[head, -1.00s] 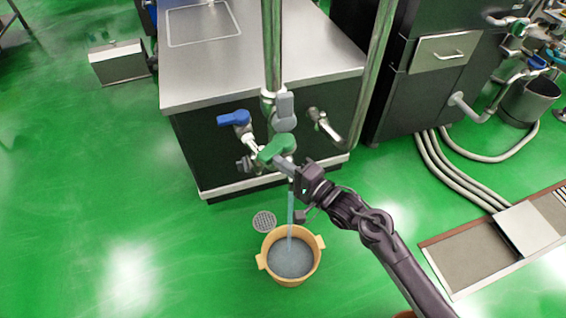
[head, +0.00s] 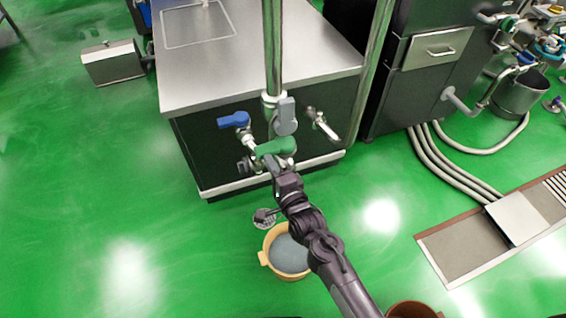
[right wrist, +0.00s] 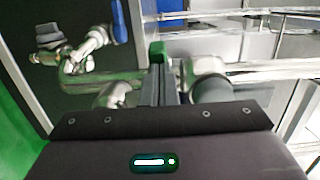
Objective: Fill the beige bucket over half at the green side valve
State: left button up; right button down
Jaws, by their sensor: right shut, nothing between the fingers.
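The beige bucket (head: 288,277) stands upright on the green floor below the valve pipe, partly hidden by my right arm. Grey-blue liquid (head: 286,254) covers its inside well up toward the rim. The green side valve handle (head: 276,146) lies roughly level across the pipe and also shows in the right wrist view (right wrist: 157,51). My right gripper (head: 272,167) is shut and empty, its fingertips just below the green handle; I cannot tell whether they touch. My arm covers the place of the stream, so I cannot tell if liquid runs. My left gripper is not in view.
A blue valve handle (head: 233,120) and a grey handle (head: 286,116) sit close by on the pipes. A steel-topped cabinet (head: 250,75) stands behind. A floor drain (head: 264,218) lies beside the bucket. Hoses (head: 440,162) and a floor channel (head: 460,245) are right; left floor is clear.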

jog(key=shift+w+a, duration=0.15)
jog(key=shift+w, duration=0.1)
jog(key=shift+a, duration=0.1)
dwell(0.4)
